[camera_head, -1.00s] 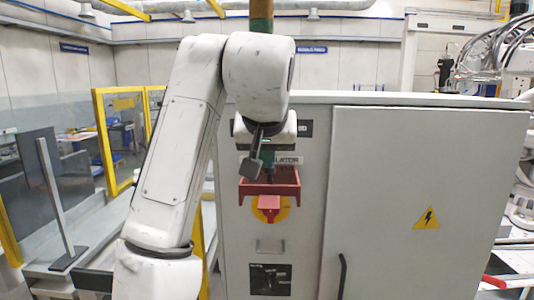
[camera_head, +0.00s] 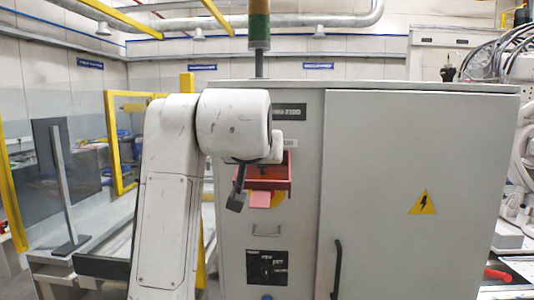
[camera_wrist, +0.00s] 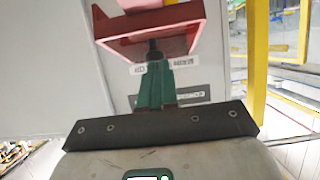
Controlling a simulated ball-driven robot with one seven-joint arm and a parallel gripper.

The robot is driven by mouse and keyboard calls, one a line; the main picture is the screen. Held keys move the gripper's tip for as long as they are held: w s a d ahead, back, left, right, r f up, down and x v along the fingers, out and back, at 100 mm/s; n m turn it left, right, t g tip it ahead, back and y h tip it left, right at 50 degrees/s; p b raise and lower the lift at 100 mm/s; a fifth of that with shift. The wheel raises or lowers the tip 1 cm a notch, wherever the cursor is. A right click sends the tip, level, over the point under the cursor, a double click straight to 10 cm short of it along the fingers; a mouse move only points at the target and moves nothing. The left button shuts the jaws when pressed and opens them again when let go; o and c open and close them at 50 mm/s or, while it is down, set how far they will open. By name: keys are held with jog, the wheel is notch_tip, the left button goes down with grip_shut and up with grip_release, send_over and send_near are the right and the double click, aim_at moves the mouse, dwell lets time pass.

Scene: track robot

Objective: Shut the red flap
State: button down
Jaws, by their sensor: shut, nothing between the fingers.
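The red flap (camera_head: 278,184) is a shallow, box-like piece on the grey cabinet's front. In the wrist view the flap (camera_wrist: 165,24) fills the top of the picture. My gripper (camera_wrist: 154,50) is shut and empty, its green fingers together and dark tips right by the flap's edge. I cannot tell whether they touch it.
The grey cabinet (camera_head: 410,145) has a dark door handle (camera_head: 337,268) right of the flap. A pink tab (camera_head: 259,199) and a yellow disc (camera_head: 279,200) show below the flap. Yellow-framed fencing (camera_head: 112,145) stands at the left.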

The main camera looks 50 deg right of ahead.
jog(key=w+d+f+t+h+b, duration=0.2)
jog(key=f+b, duration=0.8)
jog(key=b, duration=0.5)
jog(key=w+d+f+t+h+b, duration=0.2)
jog(key=f+h+b, duration=0.4)
jog(key=b, duration=0.9)
jog(key=shift+d+f+t, duration=0.55)
jog(key=shift+f+t, duration=0.75)
jog(key=shift+f, duration=0.6)
